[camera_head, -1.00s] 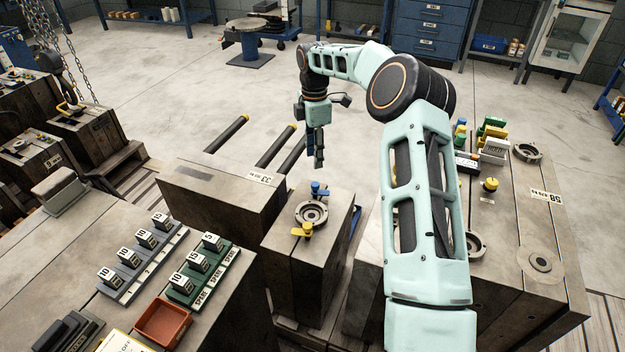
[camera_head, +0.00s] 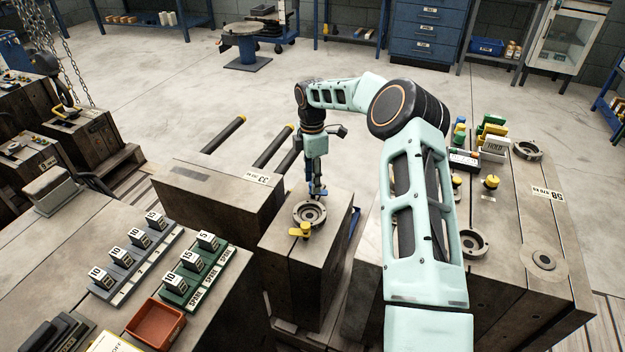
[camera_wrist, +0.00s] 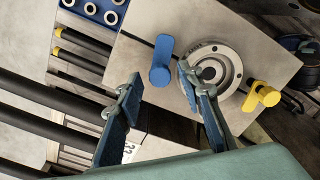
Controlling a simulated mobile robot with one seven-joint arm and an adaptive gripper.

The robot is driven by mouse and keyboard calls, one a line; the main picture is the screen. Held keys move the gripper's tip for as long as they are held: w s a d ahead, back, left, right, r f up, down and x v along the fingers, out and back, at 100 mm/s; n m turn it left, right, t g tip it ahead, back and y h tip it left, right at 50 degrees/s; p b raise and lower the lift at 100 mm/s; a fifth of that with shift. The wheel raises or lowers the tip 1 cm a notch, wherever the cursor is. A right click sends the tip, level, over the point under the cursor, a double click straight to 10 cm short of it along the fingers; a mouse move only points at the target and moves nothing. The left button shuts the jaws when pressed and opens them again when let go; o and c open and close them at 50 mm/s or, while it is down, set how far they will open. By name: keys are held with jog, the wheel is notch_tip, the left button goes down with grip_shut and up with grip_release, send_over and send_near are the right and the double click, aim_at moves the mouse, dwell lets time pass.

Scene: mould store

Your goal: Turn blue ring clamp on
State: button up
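The blue ring clamp (camera_wrist: 160,62) stands on the mould block's top beside the metal ring (camera_wrist: 233,68). It has a round knob and a short arm that points away from my gripper in the wrist view. My gripper (camera_wrist: 160,76) is open, with one finger on each side of the clamp's knob and slightly short of it in that view. I cannot tell whether they touch. In the head view my gripper (camera_head: 316,188) is low over the clamp and mostly hides it; the ring (camera_head: 309,213) shows in front.
A yellow clamp (camera_head: 299,231) sits on the ring's other side, also in the wrist view (camera_wrist: 261,96). A neighbouring block (camera_head: 215,195) stands left, with dark rods behind it. A larger block (camera_head: 510,230) with small parts stands right.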

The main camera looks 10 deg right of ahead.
grip_shut()
jog(key=shift+r+m+p, duration=0.1)
jog(key=shift+m+p, duration=0.2)
jog(key=shift+r+m+p, duration=0.1)
jog(key=shift+m+p, duration=0.45)
jog(key=shift+m, duration=0.45)
jog(key=m+p, duration=0.1)
jog(key=m, duration=0.2)
jog(key=shift+m, duration=0.3)
jog(key=m+p, duration=0.1)
jog(key=m, duration=1)
jog(key=shift+w+d+p, duration=0.1)
jog(key=shift+p, duration=0.25)
jog(key=shift+m, duration=0.4)
